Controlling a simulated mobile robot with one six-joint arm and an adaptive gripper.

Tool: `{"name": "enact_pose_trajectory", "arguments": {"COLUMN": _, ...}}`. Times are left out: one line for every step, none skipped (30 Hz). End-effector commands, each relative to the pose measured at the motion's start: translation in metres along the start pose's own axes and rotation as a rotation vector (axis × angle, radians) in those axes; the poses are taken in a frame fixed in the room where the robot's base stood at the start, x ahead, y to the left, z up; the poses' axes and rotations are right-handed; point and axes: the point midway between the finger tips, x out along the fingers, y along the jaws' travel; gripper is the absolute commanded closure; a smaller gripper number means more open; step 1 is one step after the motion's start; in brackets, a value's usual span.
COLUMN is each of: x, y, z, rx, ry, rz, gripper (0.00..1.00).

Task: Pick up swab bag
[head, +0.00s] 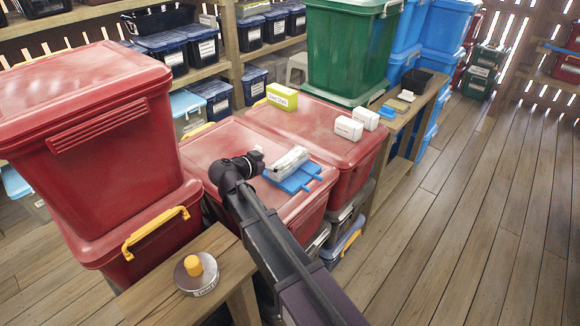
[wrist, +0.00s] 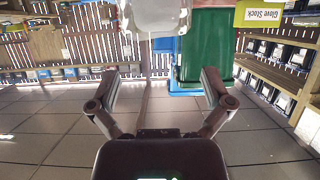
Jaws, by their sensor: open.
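A whitish, partly clear bag (head: 288,160), which looks like the swab bag, lies on a flat blue piece (head: 300,180) on a red lid. My gripper (head: 257,160) is just left of the bag in the head view, with a small gap between them. In the wrist view my gripper (wrist: 160,88) has its two fingers spread wide, with nothing between them. A pale object (wrist: 156,16), probably the bag, shows at the top of the wrist view, beyond the fingertips and cut off by the frame edge. No label on the bag is readable.
A yellow-green box (head: 282,96) and white boxes (head: 348,128) (head: 365,118) stand farther back on the red lids. A tall red bin (head: 85,140) rises at the left. A green bin (head: 350,50) stands behind. A round tin (head: 196,273) sits on the near wooden table. The floor at right is clear.

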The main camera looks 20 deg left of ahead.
Motion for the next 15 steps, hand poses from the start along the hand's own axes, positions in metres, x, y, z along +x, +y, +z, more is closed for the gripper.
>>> {"name": "enact_pose_trajectory", "arguments": {"x": 0.009, "y": -0.001, "z": 0.002, "rx": 0.001, "ry": 0.000, "rz": 0.001, "gripper": 0.00}}
{"name": "enact_pose_trajectory", "arguments": {"x": 0.012, "y": -0.001, "z": 0.002, "rx": 0.000, "ry": 0.000, "rz": 0.000, "gripper": 0.00}}
{"name": "enact_pose_trajectory", "arguments": {"x": 0.016, "y": -0.001, "z": 0.002, "rx": 0.000, "ry": 0.000, "rz": 0.000, "gripper": 0.00}}
{"name": "enact_pose_trajectory", "arguments": {"x": 0.019, "y": -0.001, "z": 0.002, "rx": 0.000, "ry": 0.000, "rz": 0.000, "gripper": 0.00}}
{"name": "enact_pose_trajectory", "arguments": {"x": 0.021, "y": -0.001, "z": 0.001, "rx": 0.000, "ry": 0.000, "rz": 0.000, "gripper": 0.00}}
{"name": "enact_pose_trajectory", "arguments": {"x": 0.023, "y": 0.000, "z": 0.001, "rx": 0.000, "ry": 0.000, "rz": 0.000, "gripper": 0.00}}
{"name": "enact_pose_trajectory", "arguments": {"x": 0.024, "y": 0.000, "z": 0.001, "rx": 0.000, "ry": 0.000, "rz": 0.000, "gripper": 0.00}}
{"name": "enact_pose_trajectory", "arguments": {"x": 0.025, "y": 0.000, "z": 0.001, "rx": -0.001, "ry": 0.000, "rz": 0.000, "gripper": 0.00}}
{"name": "enact_pose_trajectory", "arguments": {"x": 0.026, "y": 0.000, "z": 0.000, "rx": -0.001, "ry": 0.000, "rz": 0.000, "gripper": 0.00}}
{"name": "enact_pose_trajectory", "arguments": {"x": 0.026, "y": 0.000, "z": 0.000, "rx": -0.001, "ry": 0.000, "rz": 0.000, "gripper": 0.00}}
{"name": "enact_pose_trajectory", "arguments": {"x": 0.026, "y": 0.000, "z": 0.000, "rx": -0.001, "ry": 0.000, "rz": 0.000, "gripper": 0.00}}
{"name": "enact_pose_trajectory", "arguments": {"x": 0.026, "y": 0.000, "z": 0.000, "rx": -0.001, "ry": 0.000, "rz": 0.000, "gripper": 0.00}}
{"name": "enact_pose_trajectory", "arguments": {"x": 0.026, "y": 0.000, "z": 0.000, "rx": -0.001, "ry": 0.000, "rz": 0.000, "gripper": 0.00}}
{"name": "enact_pose_trajectory", "arguments": {"x": 0.026, "y": 0.000, "z": 0.000, "rx": -0.001, "ry": 0.000, "rz": 0.000, "gripper": 0.00}}
{"name": "enact_pose_trajectory", "arguments": {"x": 0.026, "y": 0.000, "z": 0.000, "rx": -0.001, "ry": 0.000, "rz": 0.000, "gripper": 0.00}}
